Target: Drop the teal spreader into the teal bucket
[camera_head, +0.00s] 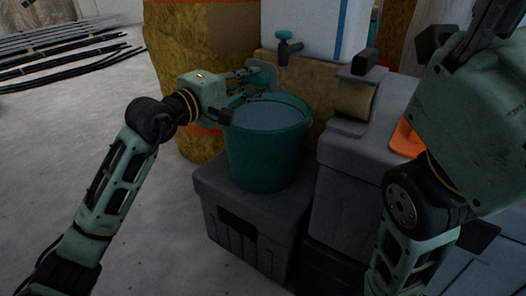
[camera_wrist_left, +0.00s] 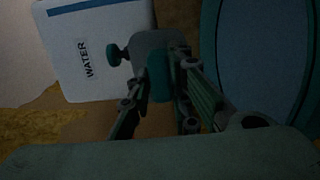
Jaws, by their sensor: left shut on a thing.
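The teal bucket (camera_head: 265,150) stands upright on a grey case, with a blue-grey surface inside. Its rim (camera_wrist_left: 211,60) shows at the right of the left wrist view. My left gripper (camera_head: 252,82) is shut on the teal spreader (camera_head: 264,73), at the back left of the bucket's rim. In the left wrist view the spreader's teal part (camera_wrist_left: 160,78) sits between the fingers, with a grey plate-like part beyond. The spreader appears to be beside the bucket's opening, not inside it. My right arm fills the right side of the head view; its finger state is unclear.
A white water container (camera_head: 310,25) with a teal tap (camera_head: 287,48) stands behind the bucket. The grey case (camera_head: 245,215) carries the bucket. A yellowish roll in a grey holder (camera_head: 355,98) and an orange item (camera_head: 406,140) sit to the right. Open floor lies left.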

